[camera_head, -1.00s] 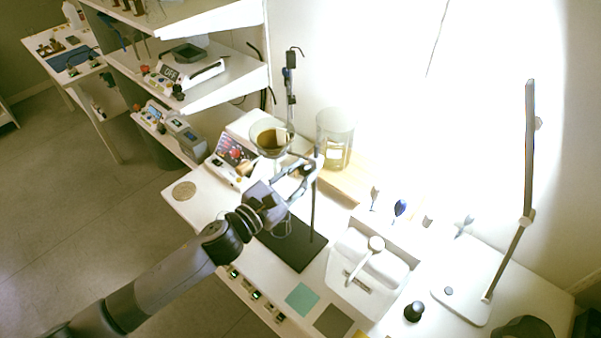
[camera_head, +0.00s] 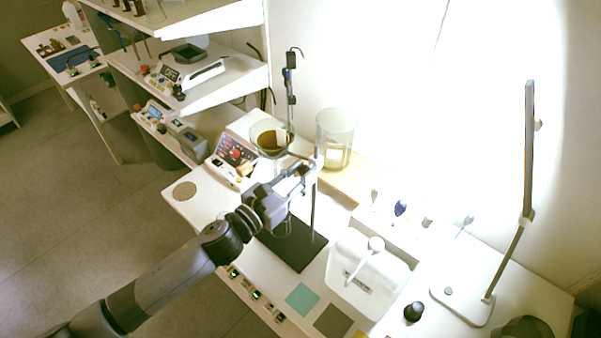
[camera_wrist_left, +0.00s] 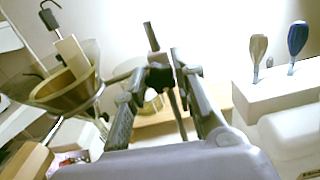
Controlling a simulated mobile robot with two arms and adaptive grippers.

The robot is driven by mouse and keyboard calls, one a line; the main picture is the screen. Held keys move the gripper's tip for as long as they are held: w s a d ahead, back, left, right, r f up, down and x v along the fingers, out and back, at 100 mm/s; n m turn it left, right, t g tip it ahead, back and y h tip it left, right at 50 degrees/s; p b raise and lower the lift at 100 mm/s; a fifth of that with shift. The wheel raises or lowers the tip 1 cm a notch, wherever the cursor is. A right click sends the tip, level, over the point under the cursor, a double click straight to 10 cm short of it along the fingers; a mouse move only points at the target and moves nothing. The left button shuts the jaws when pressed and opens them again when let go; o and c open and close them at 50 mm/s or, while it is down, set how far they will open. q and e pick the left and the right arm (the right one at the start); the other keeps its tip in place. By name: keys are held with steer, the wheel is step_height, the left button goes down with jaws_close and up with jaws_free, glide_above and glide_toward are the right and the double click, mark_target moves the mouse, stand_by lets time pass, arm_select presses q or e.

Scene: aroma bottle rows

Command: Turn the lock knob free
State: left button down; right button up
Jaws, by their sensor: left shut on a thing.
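The lab stand has a dark base plate (camera_head: 300,252) and an upright rod (camera_head: 313,210). A ring near its top bears a glass funnel-like bowl (camera_head: 268,138) of brown liquid, also in the left wrist view (camera_wrist_left: 68,95). My left gripper (camera_head: 303,170) is at the rod's clamp, right of and below the bowl. In the left wrist view its fingertips (camera_wrist_left: 160,76) are shut on a small dark piece at the clamp, seemingly the lock knob. My right gripper is not in view.
A glass beaker (camera_head: 336,140) stands on a wooden board behind the rod. A control box (camera_head: 235,158) is left of the stand. A white balance-like case (camera_head: 365,278) with a spoon lies to the right.

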arm_select(q)
steer(key=n, duration=0.4)
steer(key=shift+n, duration=0.3)
steer(key=n, duration=0.3)
steer(key=shift+w+a+n+p, duration=0.1)
steer(key=shift+n+p, duration=0.3)
steer(key=n, duration=0.3)
steer(key=shift+n, duration=0.3)
steer(key=n+p, duration=0.1)
steer(key=n, duration=0.8)
steer(key=shift+f+p, duration=0.1)
steer(key=shift+p, duration=0.3)
steer(key=n, duration=0.3)
steer(key=shift+n+p, duration=0.3)
steer(key=shift+p, duration=0.05)
steer(key=n, duration=0.4)
steer(key=shift+f+p, duration=0.1)
steer(key=shift+p, duration=0.25)
steer(key=shift+n, duration=2.1)
steer(key=shift+f, duration=0.1)
